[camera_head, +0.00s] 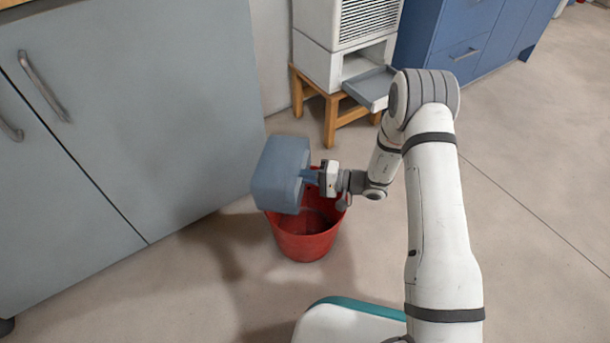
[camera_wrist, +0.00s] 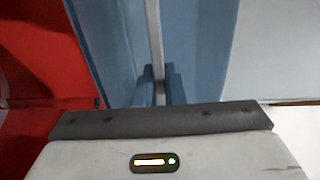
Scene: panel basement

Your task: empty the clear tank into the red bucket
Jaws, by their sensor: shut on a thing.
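The tank (camera_head: 280,172) looks blue-grey and boxy. It is tilted above the red bucket (camera_head: 303,242), overlapping its left rim in the head view. My gripper (camera_head: 312,177) is shut on the tank at its right side. In the wrist view the tank (camera_wrist: 205,45) fills the middle, with the gripper's blue fingers (camera_wrist: 160,85) closed on it. The bucket's red wall (camera_wrist: 40,50) shows at the left there. The bucket stands upright on the floor. I cannot tell whether water is in the tank or running out; the bucket's inside is partly hidden.
A white louvred unit (camera_head: 318,54) with an open bay stands on a wooden stool (camera_head: 331,122) behind. A grey tray (camera_head: 370,88) sticks out of the bay. Grey cabinets (camera_head: 130,120) stand close at the left and blue cabinets (camera_head: 470,35) at the back. The floor to the right is clear.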

